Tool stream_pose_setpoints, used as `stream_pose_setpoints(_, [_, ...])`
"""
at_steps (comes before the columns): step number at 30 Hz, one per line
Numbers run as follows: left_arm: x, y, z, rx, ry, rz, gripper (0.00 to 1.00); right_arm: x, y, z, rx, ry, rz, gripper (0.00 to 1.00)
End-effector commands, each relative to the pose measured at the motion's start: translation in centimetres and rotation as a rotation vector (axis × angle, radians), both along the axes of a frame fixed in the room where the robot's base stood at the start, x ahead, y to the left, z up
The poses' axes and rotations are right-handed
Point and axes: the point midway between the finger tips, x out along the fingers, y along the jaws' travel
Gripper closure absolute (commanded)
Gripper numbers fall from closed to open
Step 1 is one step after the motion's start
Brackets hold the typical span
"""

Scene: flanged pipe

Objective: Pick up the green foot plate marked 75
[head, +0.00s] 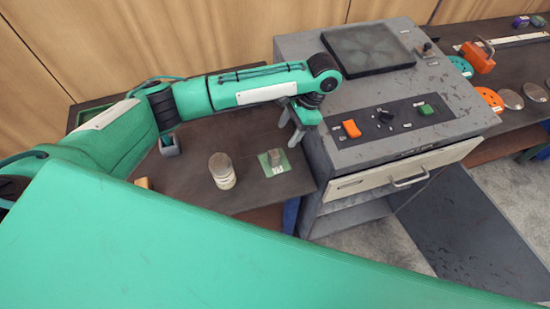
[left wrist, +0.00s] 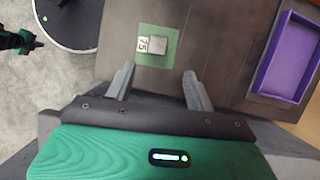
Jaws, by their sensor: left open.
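The green foot plate (head: 265,160) lies flat on the dark table, left of the grey machine. A small grey block (head: 275,155) stands up from it beside a white label. In the left wrist view the plate (left wrist: 155,61) is a green square, and its label reads 75. My left gripper (head: 290,128) is open and empty, above and just behind the plate in the head view. In the wrist view its two fingers (left wrist: 159,72) are spread, with the plate just beyond their tips. A dark and green part at the wrist view's upper left may be my right arm's end.
A grey machine (head: 350,155) with a drawer stands close right of the plate. A stack of round metal pieces (head: 222,170) and a grey holder (head: 169,145) stand to its left. A purple tray (left wrist: 252,82) is at the right in the wrist view. Bare table surrounds the plate.

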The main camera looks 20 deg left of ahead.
Motion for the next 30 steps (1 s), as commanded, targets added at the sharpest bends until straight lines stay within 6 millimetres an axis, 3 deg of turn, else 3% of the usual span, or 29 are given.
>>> stream_pose_setpoints(9, [-1.4, 1.6, -4.9, 0.000, 0.000, 0.001, 0.45, -0.2, 0.3, 0.7, 0.003, 0.003, -0.001, 1.00])
stream_pose_setpoints(14, [-1.7, 1.9, -5.9, -0.001, -0.001, 0.000, 0.45, -0.2, 0.5, 0.8, 0.005, 0.003, -0.002, 1.00])
stream_pose_setpoints(22, [-2.9, 2.8, -8.6, 0.000, 0.001, 0.000, 0.45, -0.2, 0.5, 3.0, 0.005, 0.002, -0.002, 1.00])
stream_pose_setpoints(30, [-3.3, 3.2, -10.7, -0.003, -0.002, -0.001, 0.45, -0.2, 0.4, 3.2, 0.004, 0.002, -0.002, 1.00])
